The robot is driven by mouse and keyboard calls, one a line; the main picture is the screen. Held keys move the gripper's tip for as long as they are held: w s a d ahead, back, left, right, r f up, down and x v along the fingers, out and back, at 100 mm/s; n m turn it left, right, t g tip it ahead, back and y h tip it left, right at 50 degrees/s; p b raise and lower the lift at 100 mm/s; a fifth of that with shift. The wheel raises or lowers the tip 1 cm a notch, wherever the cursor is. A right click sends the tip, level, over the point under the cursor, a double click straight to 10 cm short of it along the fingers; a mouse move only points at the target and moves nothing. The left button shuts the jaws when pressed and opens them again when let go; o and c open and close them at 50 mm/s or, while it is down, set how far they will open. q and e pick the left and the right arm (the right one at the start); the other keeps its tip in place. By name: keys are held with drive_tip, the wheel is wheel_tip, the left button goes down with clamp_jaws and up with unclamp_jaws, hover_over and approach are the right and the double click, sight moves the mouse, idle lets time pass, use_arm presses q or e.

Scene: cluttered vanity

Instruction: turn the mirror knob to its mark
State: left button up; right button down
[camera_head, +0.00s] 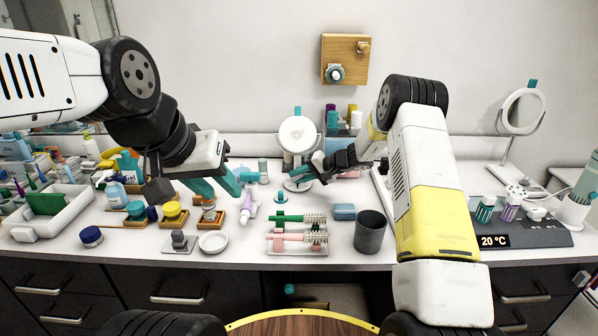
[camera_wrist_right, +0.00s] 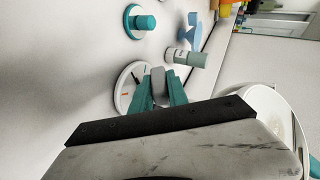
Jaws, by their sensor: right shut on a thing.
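The round white mirror (camera_head: 298,133) stands at the back middle of the vanity, and its rim also shows at the right of the right wrist view (camera_wrist_right: 303,128). A white dial disc (camera_wrist_right: 122,92) with an orange mark and a small dark mark lies below my right gripper. A grey knob (camera_wrist_right: 158,86) stands over the disc, between the teal fingers of my right gripper (camera_wrist_right: 161,84), which is shut on it. In the head view my right gripper (camera_head: 314,172) is at the mirror's foot. Part of the dial is hidden by the fingers. My left gripper (camera_head: 226,190) is open and empty, left of the mirror.
A teal-topped round piece (camera_wrist_right: 140,22) is near the dial. Bottles and small jars crowd the left side.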

drive_tip(key=y, duration=0.2)
drive_tip(key=m+y, duration=0.1)
drive_tip(key=y, duration=0.1)
drive_tip(key=shift+d+f+t, duration=0.15)
drive_tip(key=shift+t, duration=0.25)
drive_tip(key=shift+m+t+y, duration=0.4)
drive_tip(key=shift+m+y, duration=0.2)
drive_tip(key=shift+y, duration=0.4)
drive_tip(key=c, duration=1.3)
unclamp_jaws()
